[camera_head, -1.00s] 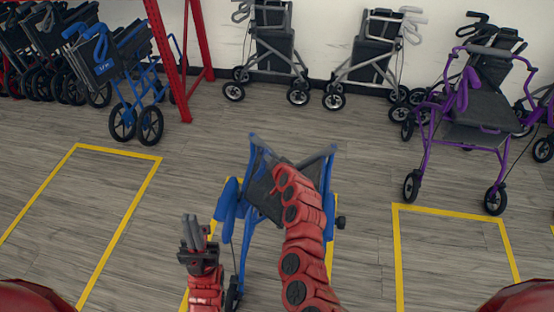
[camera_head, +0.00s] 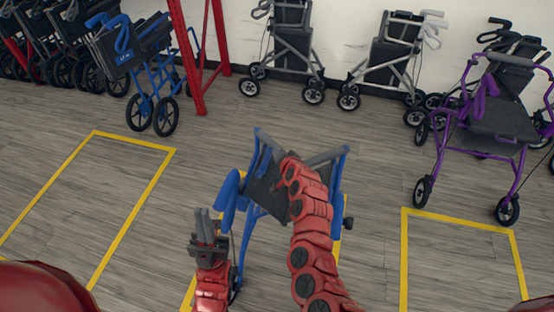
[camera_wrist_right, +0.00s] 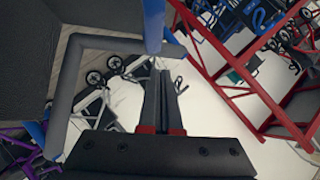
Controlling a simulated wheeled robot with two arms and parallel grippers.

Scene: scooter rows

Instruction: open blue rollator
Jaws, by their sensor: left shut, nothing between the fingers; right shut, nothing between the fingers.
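The blue rollator (camera_head: 248,226) stands upright in the middle of the head view, over a yellow floor outline. Its two blue sides stand apart at the top, with a dark seat panel (camera_head: 264,190) between them; my right arm covers much of it. My left gripper (camera_head: 203,216) is shut and empty, pointing up just left of the frame. My right gripper is hidden in the head view. In the right wrist view my right gripper (camera_wrist_right: 162,74) is shut and empty, close to a blue post (camera_wrist_right: 153,25) and a grey bar (camera_wrist_right: 66,75); contact cannot be told.
A purple rollator (camera_head: 440,140) stands at the right, grey ones (camera_head: 385,65) along the back wall. Yellow outlines on the floor at left (camera_head: 125,210) and right (camera_head: 404,260) are empty.

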